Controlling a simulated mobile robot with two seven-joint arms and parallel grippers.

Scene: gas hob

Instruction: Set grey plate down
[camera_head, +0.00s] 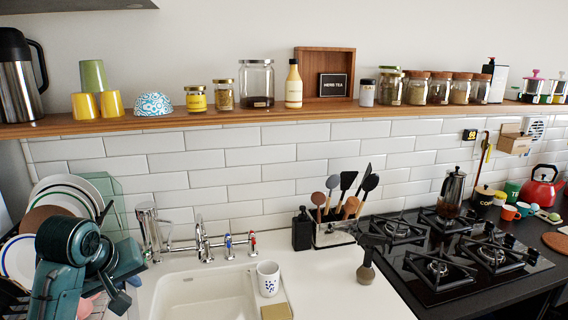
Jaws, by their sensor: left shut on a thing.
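My left gripper (119,299) is at the lower left, in front of the dish rack, with my teal arm across the view. It is shut on the grey plate, but the plate is mostly hidden and I cannot pick out its outline from the other dishes. Several plates stand on edge in the rack: white ones (95,184), a brown one (38,217) and a white one with a dark rim (17,262). My right gripper is not in view.
The white sink (205,295) with its tap (203,243) lies right of the rack. A patterned mug (268,279) stands at its right edge. A wooden shelf (230,119) runs above.

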